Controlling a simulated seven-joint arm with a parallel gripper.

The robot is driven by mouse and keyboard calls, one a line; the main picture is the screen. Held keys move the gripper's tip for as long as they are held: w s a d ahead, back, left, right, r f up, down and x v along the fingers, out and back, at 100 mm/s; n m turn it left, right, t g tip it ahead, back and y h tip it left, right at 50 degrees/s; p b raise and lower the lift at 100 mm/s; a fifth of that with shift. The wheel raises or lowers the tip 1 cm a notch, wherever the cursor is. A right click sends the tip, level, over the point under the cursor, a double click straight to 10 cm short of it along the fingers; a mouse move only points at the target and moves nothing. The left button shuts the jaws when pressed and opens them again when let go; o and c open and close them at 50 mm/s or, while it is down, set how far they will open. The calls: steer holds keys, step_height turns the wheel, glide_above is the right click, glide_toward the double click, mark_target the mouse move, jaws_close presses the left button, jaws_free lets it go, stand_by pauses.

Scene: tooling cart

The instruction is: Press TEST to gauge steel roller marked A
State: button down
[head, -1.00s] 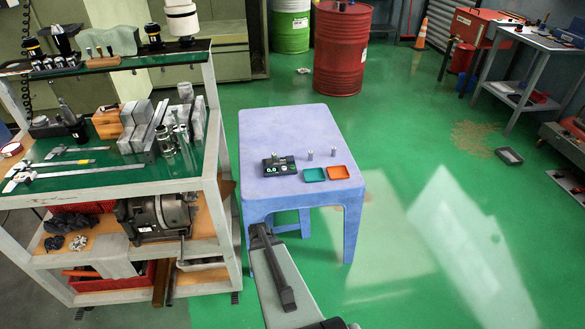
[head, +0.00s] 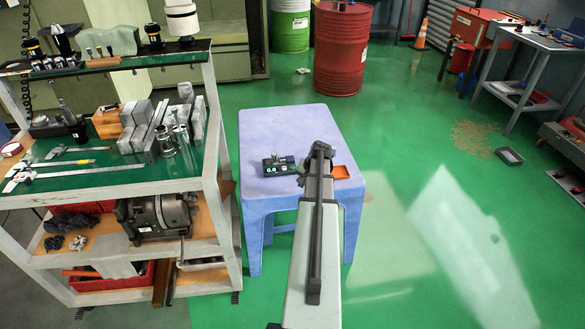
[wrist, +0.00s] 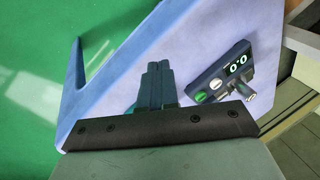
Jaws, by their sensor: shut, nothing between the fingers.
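The gauge (head: 279,165) is a dark box on the blue table, with a lit green display. In the wrist view the gauge (wrist: 222,80) reads 0.0, with a green button (wrist: 201,97) and a paler round button (wrist: 216,85) beside it. A short steel cylinder (wrist: 256,98) stands out from the gauge; I cannot tell whether it is a roller or a fixed part, and no letter is readable. My gripper (wrist: 154,68) is shut and empty, apart from the gauge. In the head view my gripper (head: 301,173) is just right of the gauge.
The blue table (head: 262,125) has clear space behind the gauge. An orange tray (head: 341,172) shows partly beyond my arm; the green tray is hidden. A tool cart (head: 215,160) stands close on the left. A red drum (head: 341,50) stands behind.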

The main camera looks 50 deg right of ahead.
steer(key=w+d+r+m+t, duration=0.2)
steer(key=w+d+r+m, duration=0.1)
steer(key=w+d+r, duration=0.35)
step_height(320, 180, up, 2)
steer(key=m+t, duration=0.3)
steer(key=m, duration=0.7)
glide_above(294, 168)
steer(key=shift+r, duration=0.2)
steer(key=shift+f, duration=4.4)
steer(key=shift+f, duration=0.2)
steer(key=shift+f, duration=0.25)
